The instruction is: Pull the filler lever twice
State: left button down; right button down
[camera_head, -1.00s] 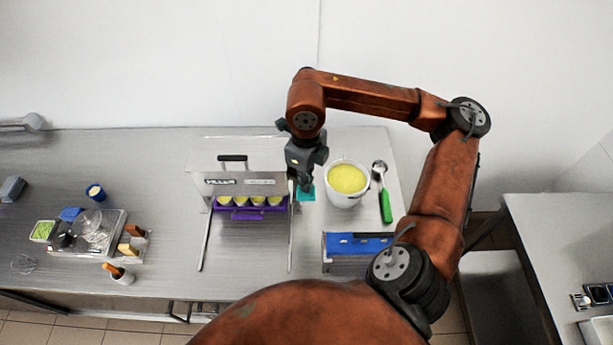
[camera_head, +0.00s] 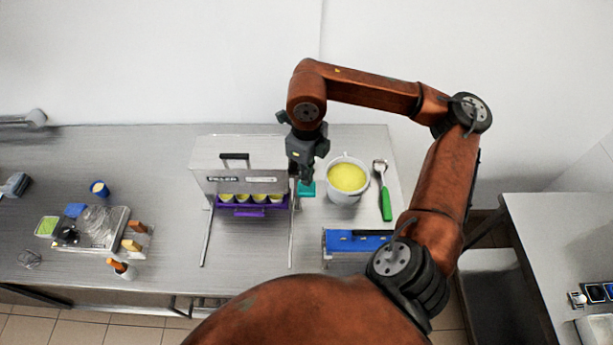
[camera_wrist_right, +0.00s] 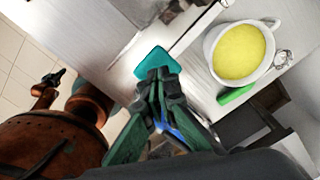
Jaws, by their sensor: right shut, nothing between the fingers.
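The filler (camera_head: 238,160) is a metal box labelled FILLER, with a dark handle on its lid. The filler lever shows a teal end (camera_head: 308,189) at the box's right side, and it also shows in the right wrist view (camera_wrist_right: 152,62). My right gripper (camera_head: 304,179) is shut and empty, pointing down at the teal end. In the right wrist view its fingertips (camera_wrist_right: 160,74) overlap the near edge of the teal end; I cannot tell whether they touch it. The lever's arm is mostly hidden. My left gripper is not in view.
A purple tray (camera_head: 250,211) of several yellow-filled cups sits under the filler. A white pot (camera_head: 345,195) of yellow mix and a green-handled scoop (camera_head: 386,205) stand to the right. A blue-topped metal holder (camera_head: 350,258) is in front.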

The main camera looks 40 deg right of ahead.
jog(key=shift+r, duration=0.1)
jog(key=shift+r+p, duration=1.6)
jog(key=shift+r, duration=0.85)
jog(key=shift+f, duration=0.1)
